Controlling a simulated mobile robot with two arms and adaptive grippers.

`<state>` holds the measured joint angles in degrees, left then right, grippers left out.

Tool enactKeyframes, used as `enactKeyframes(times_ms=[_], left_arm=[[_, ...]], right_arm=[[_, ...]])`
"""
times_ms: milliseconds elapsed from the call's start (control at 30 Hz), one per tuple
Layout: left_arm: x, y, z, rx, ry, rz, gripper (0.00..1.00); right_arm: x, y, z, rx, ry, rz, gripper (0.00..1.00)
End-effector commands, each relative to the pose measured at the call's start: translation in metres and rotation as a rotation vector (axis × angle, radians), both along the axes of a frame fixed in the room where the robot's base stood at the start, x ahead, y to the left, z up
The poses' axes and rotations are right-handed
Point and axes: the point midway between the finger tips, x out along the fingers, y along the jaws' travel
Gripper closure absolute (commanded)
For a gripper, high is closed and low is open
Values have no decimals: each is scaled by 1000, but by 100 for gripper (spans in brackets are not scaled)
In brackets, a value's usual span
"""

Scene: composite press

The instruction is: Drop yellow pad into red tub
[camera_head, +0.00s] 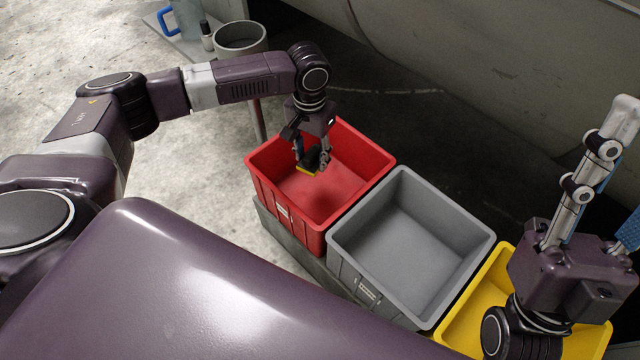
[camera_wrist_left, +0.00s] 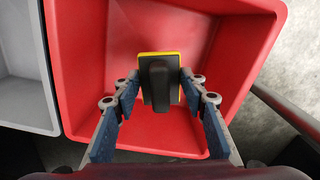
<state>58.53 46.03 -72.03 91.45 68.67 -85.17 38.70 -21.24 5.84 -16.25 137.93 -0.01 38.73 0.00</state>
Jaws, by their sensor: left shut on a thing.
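My left gripper (camera_head: 311,160) is over the red tub (camera_head: 375,168), pointing down, and is shut on the yellow pad (camera_head: 306,170). In the left wrist view the yellow pad (camera_wrist_left: 160,54) shows a yellow rim and a black block-like grip, between the blue-lined fingertips of the left gripper (camera_wrist_left: 158,88). The red tub (camera_wrist_left: 232,75) spreads out behind the pad in that view, and its visible floor is bare. My right gripper (camera_head: 612,185) is at the right edge with its fingers apart; part of it is cut off.
A grey tub (camera_head: 410,240) stands right beside the red one and looks empty. A yellow tub (camera_head: 470,310) is beyond it, partly hidden by my right arm. A grey round container (camera_head: 240,38) stands behind the red tub, near my left arm.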

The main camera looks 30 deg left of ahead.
Motion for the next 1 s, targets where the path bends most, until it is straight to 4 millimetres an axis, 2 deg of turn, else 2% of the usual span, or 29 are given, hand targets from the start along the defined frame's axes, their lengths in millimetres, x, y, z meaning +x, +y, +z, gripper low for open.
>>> enactKeyframes(times_ms=[100,133,300,667,767,1000], left_arm=[[0,0,0,0,-1,0,88],[0,0,0,0,-1,0,58],[0,0,0,0,-1,0,40],[1,0,6,-1,-1,0,40],[1,0,20,-2,-3,0,40],[2,0,72,-1,-4,1,40]], right_arm=[[0,0,0,0,0,0,60],[0,0,0,0,0,0,60],[0,0,0,0,0,0,60],[1,0,-1,0,4,1,60],[1,0,0,0,3,1,60],[1,0,0,-1,3,0,60]])
